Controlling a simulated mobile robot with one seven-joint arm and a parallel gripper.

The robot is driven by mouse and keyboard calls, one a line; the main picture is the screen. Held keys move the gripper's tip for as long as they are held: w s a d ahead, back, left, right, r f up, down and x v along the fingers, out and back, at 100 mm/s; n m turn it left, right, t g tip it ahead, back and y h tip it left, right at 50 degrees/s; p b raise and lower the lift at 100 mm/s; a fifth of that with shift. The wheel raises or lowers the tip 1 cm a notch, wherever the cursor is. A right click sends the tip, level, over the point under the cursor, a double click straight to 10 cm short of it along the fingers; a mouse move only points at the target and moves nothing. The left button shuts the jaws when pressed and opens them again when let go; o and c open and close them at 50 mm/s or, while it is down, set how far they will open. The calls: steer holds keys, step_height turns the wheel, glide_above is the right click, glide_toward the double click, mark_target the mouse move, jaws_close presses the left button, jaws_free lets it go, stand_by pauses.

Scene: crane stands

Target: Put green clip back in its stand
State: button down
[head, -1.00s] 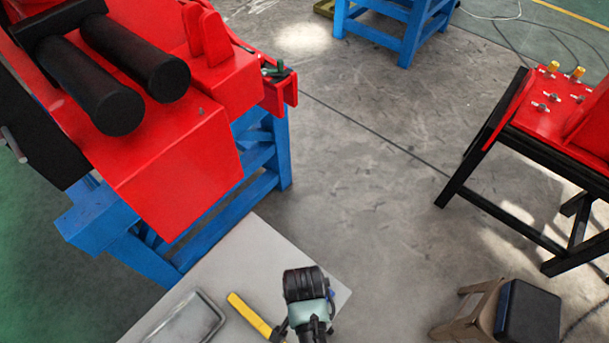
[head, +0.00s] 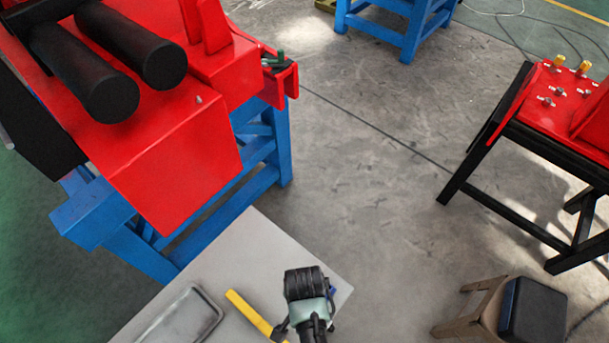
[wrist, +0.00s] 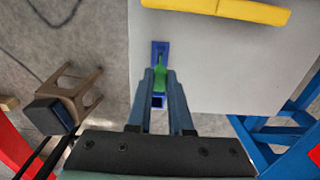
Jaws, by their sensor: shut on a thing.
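In the wrist view my gripper (wrist: 160,76) is shut on the green clip (wrist: 160,84), which shows as a narrow green strip between the two fingers. The blue stand (wrist: 160,48) is on the grey table top close to the table's edge, directly beyond and below the clip. I cannot tell whether the clip touches the stand or hangs above it. In the head view a small blue piece of the stand (head: 333,292) shows beside my arm's end. The fingers and the clip are hidden there.
A yellow bar (head: 248,312) and a grey metal tray (head: 182,325) lie on the grey table (head: 275,248). A red machine on a blue frame (head: 180,160) stands behind it. A stool (head: 505,308) stands on the floor to the right, with clear floor between.

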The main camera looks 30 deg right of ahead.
steer(key=shift+f, duration=0.1)
steer(key=shift+f+b, duration=1)
steer(key=shift+f, duration=0.45)
steer(key=c, duration=0.8)
jaws_free()
steer(key=shift+o, duration=0.2)
step_height(320, 180, up, 5)
steer(key=p, duration=0.5)
steer(key=shift+r, duration=0.1)
